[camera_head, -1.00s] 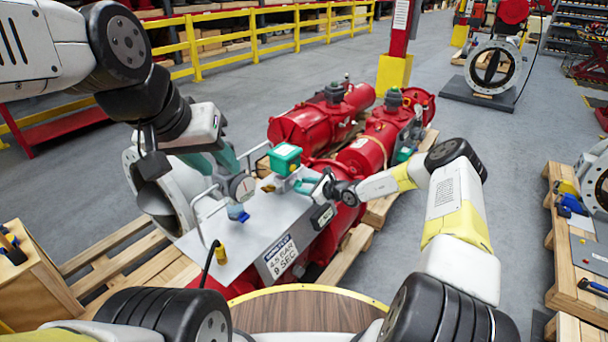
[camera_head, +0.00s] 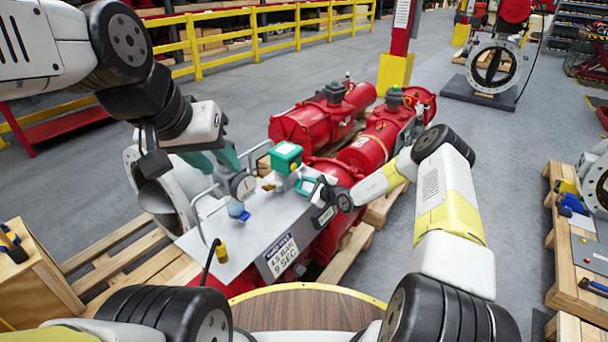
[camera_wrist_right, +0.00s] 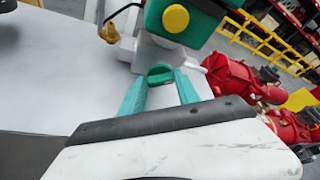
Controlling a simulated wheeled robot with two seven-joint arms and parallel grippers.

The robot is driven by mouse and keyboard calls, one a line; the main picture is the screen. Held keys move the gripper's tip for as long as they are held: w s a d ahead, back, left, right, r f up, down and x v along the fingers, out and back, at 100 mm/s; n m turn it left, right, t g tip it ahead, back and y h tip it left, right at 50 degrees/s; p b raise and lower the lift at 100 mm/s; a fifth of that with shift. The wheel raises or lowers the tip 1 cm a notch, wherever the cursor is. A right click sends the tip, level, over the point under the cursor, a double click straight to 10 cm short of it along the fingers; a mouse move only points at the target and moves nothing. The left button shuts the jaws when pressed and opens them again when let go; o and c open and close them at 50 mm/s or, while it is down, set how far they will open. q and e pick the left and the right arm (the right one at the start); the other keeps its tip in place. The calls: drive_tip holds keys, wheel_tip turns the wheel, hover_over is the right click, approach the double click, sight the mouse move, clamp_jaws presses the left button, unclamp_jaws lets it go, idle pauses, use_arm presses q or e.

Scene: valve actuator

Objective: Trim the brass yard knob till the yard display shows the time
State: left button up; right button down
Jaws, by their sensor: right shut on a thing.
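My right gripper (camera_head: 302,186) is at the green-topped box (camera_head: 286,157) on the grey bench plate (camera_head: 255,222). In the right wrist view its two teal fingers (camera_wrist_right: 160,82) are shut on a small round green-looking knob (camera_wrist_right: 160,74), just below the box. A brass-coloured part (camera_wrist_right: 110,32) stands apart, left of the fingers; a brass piece also shows on the plate in the head view (camera_head: 268,187). My left gripper (camera_head: 232,168) is by a round gauge (camera_head: 243,186); its fingertips are not clear. A placard (camera_head: 281,256) reads 4.5 BAR, 9 SEC. I cannot make out a time on any display.
Red actuator cylinders (camera_head: 372,152) lie behind the plate on wooden pallets. Thin grey rails (camera_head: 205,196) and a blue fitting (camera_head: 238,211) stand on the plate's left part. Another bench (camera_head: 578,284) stands at the right.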

drive_tip(key=c, duration=0.9)
unclamp_jaws()
drive_tip(key=v, duration=0.8)
